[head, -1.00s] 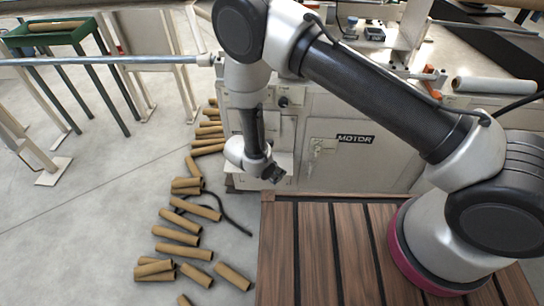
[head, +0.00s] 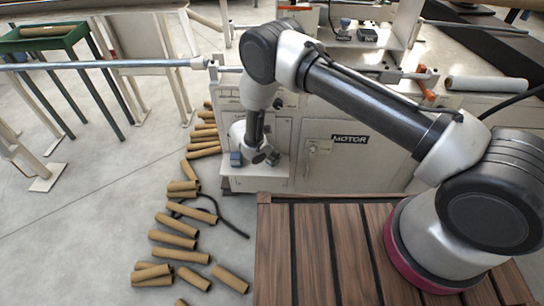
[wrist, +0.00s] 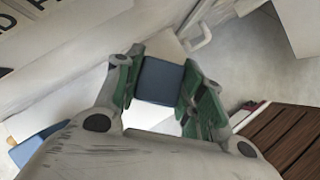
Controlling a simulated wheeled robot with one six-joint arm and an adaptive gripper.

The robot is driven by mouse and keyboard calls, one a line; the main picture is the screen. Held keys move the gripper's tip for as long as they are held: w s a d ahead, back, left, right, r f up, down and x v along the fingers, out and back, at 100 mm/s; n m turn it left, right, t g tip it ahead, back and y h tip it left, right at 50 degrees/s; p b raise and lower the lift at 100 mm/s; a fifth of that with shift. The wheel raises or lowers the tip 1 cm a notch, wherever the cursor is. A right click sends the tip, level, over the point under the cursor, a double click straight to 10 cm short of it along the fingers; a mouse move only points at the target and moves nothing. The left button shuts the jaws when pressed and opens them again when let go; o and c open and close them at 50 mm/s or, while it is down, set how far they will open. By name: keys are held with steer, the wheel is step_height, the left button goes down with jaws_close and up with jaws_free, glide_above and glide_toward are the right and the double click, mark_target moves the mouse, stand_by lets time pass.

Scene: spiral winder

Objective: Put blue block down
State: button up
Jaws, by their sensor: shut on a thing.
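A dark blue block (wrist: 160,81) sits between the green-padded fingers of my gripper (wrist: 158,92) in the wrist view, with pads against both its sides. Behind it is a bright white surface; I cannot tell whether the block touches it. In the head view my gripper (head: 267,157) is small and dark, over the low white ledge (head: 262,183) of the machine, and the held block is not clear there. A second blue thing (wrist: 36,146) shows at the lower left of the wrist view. A small blue piece (head: 236,158) also shows left of my gripper in the head view.
The white machine cabinet marked MOTOR (head: 352,165) stands right behind the ledge. Several brown cardboard tubes (head: 174,240) and a black cable (head: 233,225) lie on the floor to the left. A slatted wooden deck (head: 320,250) is in front.

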steer(key=shift+w+f, duration=0.2)
steer(key=shift+f, duration=0.65)
steer(key=o, duration=1)
steer(key=shift+f, duration=0.1)
steer(key=shift+o, duration=0.2)
steer(key=v, duration=1.2)
steer(key=shift+w, duration=0.1)
